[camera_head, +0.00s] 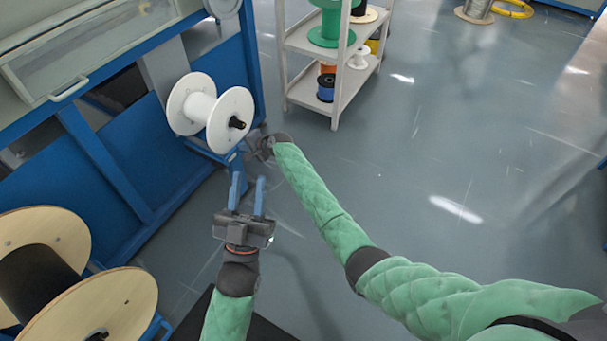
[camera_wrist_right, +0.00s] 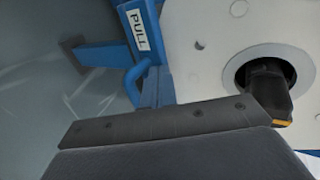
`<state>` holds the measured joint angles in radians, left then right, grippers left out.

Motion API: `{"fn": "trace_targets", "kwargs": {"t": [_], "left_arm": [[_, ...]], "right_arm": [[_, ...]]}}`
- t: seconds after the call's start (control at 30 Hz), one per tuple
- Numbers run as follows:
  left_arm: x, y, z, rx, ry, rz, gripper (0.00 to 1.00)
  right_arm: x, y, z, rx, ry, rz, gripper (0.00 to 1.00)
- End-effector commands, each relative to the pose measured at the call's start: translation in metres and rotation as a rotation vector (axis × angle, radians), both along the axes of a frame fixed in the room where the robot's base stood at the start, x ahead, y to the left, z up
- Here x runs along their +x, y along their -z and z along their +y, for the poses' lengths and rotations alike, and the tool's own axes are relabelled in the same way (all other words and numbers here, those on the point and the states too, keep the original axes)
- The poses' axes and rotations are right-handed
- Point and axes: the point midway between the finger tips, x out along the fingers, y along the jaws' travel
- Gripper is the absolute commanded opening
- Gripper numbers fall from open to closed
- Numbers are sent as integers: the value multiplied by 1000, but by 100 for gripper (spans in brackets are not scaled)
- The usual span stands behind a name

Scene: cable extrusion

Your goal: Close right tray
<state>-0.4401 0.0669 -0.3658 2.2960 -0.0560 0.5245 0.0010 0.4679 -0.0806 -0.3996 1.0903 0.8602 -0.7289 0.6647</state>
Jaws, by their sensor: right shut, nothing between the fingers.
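The right tray is blue (camera_head: 208,151), under the white spool (camera_head: 190,105) on the blue machine. In the right wrist view a blue bar of it (camera_wrist_right: 105,53) shows with a white PULL label (camera_wrist_right: 139,30). My right gripper (camera_head: 243,152) is beside the tray's outer end, near the spool's black shaft. It is shut with nothing held. Its fingers are partly hidden, so I cannot tell whether they touch the tray. My left gripper (camera_head: 248,182) is open and empty, fingers pointing up the picture, just below the right one.
A large wooden-flanged reel (camera_head: 108,310) stands at the lower left. A grey shelf cart (camera_head: 335,85) with coloured spools stands at the top middle. The floor to the right is clear, apart from coils at the far top right.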

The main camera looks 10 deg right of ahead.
Motion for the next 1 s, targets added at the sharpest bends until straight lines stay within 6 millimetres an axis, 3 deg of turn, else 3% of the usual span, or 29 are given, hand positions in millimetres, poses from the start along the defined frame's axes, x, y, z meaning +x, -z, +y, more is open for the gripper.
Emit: {"fn": "trace_targets", "kwargs": {"t": [0.2, 0.77, 0.87, 1.0], "left_arm": [[-7, -14, 3, -13, -2, -53, 34], [-6, -15, 2, -11, 0, -49, 34], [-1, -7, 1, -3, 1, -16, 34], [11, 31, -5, 24, 4, 106, 34]], "right_arm": [[5, 0, 6, -1, 0, -1, 0], [6, -3, 7, 2, 2, -6, 0], [6, -4, 6, 2, 2, -6, 0], [3, -4, 4, 1, 2, -5, 0]]}}
